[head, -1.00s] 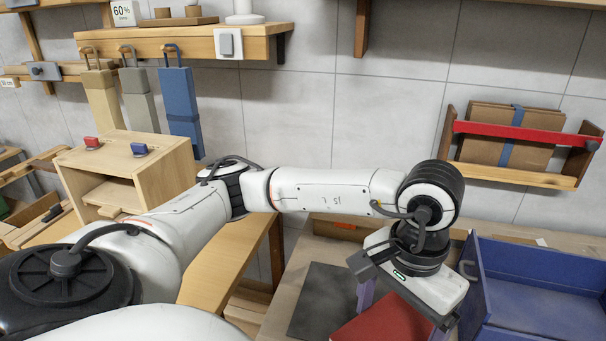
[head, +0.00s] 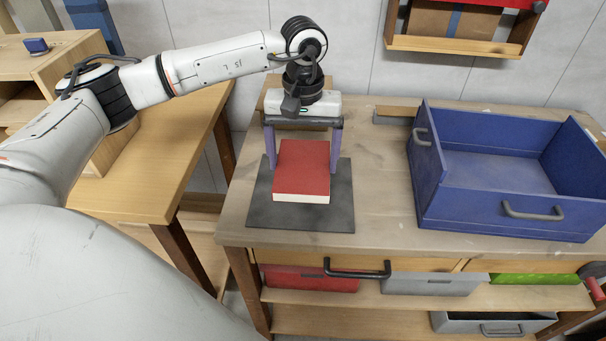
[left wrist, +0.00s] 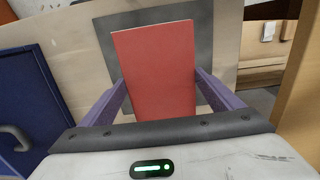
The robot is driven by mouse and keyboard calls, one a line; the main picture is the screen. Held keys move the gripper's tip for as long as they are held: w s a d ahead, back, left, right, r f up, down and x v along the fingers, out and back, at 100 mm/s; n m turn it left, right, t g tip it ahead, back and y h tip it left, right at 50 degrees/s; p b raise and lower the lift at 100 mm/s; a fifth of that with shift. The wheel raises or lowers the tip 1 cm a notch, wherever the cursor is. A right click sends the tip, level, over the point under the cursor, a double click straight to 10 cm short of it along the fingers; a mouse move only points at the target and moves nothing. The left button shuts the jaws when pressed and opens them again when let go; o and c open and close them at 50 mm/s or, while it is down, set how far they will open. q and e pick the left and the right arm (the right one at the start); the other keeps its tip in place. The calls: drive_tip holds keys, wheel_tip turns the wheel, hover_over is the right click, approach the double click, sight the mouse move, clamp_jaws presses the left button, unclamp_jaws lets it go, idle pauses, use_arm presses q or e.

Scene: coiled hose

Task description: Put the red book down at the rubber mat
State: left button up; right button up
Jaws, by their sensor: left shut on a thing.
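The red book (head: 303,168) has a red cover and pale page edges. It lies flat between the fingers of my left gripper (head: 303,160), which is shut on its two sides. The dark grey rubber mat (head: 262,212) lies on the workbench under the book, and its border shows around the book. I cannot tell whether the book touches the mat or is just above it. In the left wrist view the book (left wrist: 158,70) sits between the purple fingers, with the mat (left wrist: 107,38) behind it. My right gripper is not in view.
A blue open box (head: 470,205) with handles stands to the right on the workbench (head: 385,215). A wooden block (head: 300,108) is behind the gripper. A wooden table (head: 165,165) stands to the left. The bench top between mat and box is clear.

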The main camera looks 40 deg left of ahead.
sight(303, 164)
use_arm(q)
drive_tip(key=shift+f, duration=2.15)
drive_tip(key=shift+f, duration=0.25)
drive_tip(key=o, duration=1.2)
wheel_tip(303, 164, up, 12)
drive_tip(key=shift+r, duration=0.25)
